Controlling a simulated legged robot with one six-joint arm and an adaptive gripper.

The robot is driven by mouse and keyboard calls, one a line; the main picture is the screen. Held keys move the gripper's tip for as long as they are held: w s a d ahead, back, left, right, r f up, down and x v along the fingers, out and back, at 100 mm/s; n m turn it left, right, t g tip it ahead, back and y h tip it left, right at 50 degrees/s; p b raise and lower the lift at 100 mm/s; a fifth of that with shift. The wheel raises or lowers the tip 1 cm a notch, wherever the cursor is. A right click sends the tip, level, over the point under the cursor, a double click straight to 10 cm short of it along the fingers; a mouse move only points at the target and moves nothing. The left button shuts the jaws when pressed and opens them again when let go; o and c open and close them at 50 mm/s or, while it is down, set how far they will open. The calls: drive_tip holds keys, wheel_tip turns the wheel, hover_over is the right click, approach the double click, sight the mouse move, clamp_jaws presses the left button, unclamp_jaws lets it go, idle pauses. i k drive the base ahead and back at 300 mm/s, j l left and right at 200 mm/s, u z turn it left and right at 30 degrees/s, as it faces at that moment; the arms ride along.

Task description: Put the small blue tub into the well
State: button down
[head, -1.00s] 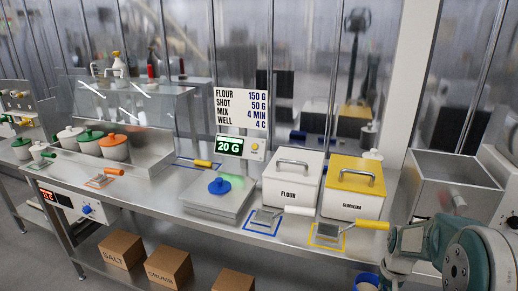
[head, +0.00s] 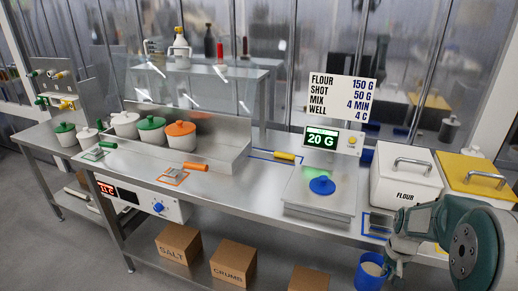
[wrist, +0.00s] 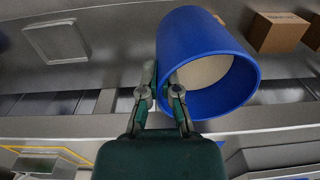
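A blue tub (head: 368,274) with pale contents hangs in front of the bench, beside my gripper (head: 392,264), at the lower right of the head view. In the wrist view the tub (wrist: 205,50) is tilted with its mouth showing. My gripper (wrist: 164,82) is closed over its rim, with one finger outside the wall and the other at the mouth. A blue lid with a knob (head: 322,186) lies on the scale plate (head: 318,208). A steel trough (head: 228,148) at left centre, possibly the well, holds tubs with green and orange lids.
The display (head: 322,138) reads 20 G. A flour bin (head: 405,182) and a yellow-lidded bin (head: 480,180) stand at the right. Cardboard boxes (head: 233,264) sit on the lower shelf. The bench front (head: 250,208) between trough and scale is mostly clear.

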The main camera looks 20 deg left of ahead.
sight(218, 154)
drive_tip(key=j, duration=1.8)
